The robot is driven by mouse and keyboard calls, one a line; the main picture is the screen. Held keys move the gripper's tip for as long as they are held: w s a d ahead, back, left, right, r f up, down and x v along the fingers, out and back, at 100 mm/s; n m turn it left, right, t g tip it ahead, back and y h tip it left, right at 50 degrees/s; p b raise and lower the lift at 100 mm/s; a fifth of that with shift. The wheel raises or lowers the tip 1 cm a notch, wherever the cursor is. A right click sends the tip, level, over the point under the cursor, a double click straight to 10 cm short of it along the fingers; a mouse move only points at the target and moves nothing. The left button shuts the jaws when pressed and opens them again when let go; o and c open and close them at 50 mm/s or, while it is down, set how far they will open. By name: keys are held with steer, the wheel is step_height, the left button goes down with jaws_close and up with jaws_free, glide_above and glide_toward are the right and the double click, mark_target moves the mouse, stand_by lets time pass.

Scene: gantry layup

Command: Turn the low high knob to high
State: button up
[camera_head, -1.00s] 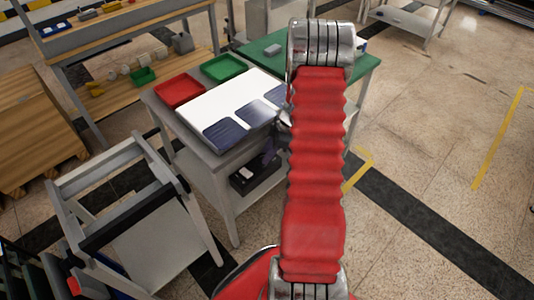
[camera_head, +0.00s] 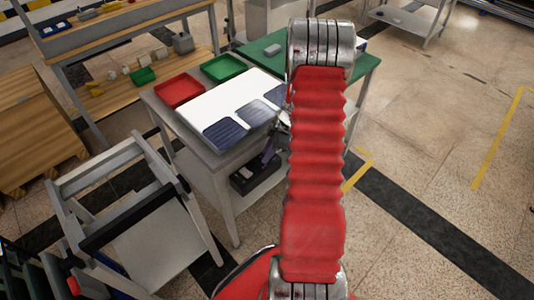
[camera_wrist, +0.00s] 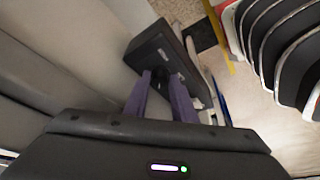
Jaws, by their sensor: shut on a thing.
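A black box (camera_wrist: 152,48) with a dark round knob (camera_wrist: 161,73) on its face shows in the wrist view. My gripper (camera_wrist: 161,82) has two purple fingers, one on each side of the knob, shut on it. The low and high marks cannot be read, so the knob's setting cannot be told. In the head view the black box (camera_head: 257,178) sits on the lower shelf of the grey table, and my gripper (camera_head: 268,155) reaches in at it from above right, partly hidden behind my red arm. The knob is too small to make out there.
The grey table's top holds a white board with dark blue panels (camera_head: 224,133), a red tray (camera_head: 180,90) and a green tray (camera_head: 223,67). The tabletop edge overhangs the shelf. A grey frame cart (camera_head: 150,225) stands at the left. The floor at right is open.

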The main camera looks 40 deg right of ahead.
steer(key=shift+m, duration=0.3)
steer(key=m+t+h, duration=0.1)
steer(key=m, duration=0.2)
steer(key=shift+s+a+m, duration=0.1)
steer(key=shift+a+m, duration=0.05)
steer(key=shift+m, duration=0.15)
steer(key=m+h, duration=0.1)
steer(key=m, duration=0.2)
steer(key=shift+a+m+h, duration=0.15)
steer(key=shift+m+h, duration=0.15)
steer(key=m, duration=0.2)
steer(key=m+h, duration=0.1)
steer(key=m, duration=0.1)
steer(key=shift+a+h, duration=0.1)
steer(key=shift+h, duration=0.2)
steer(key=shift+m, duration=0.7)
steer(key=shift+m+h, duration=0.6)
steer(key=shift+m, duration=0.7)
steer(key=o, duration=0.7)
steer(key=shift+o, duration=0.8)
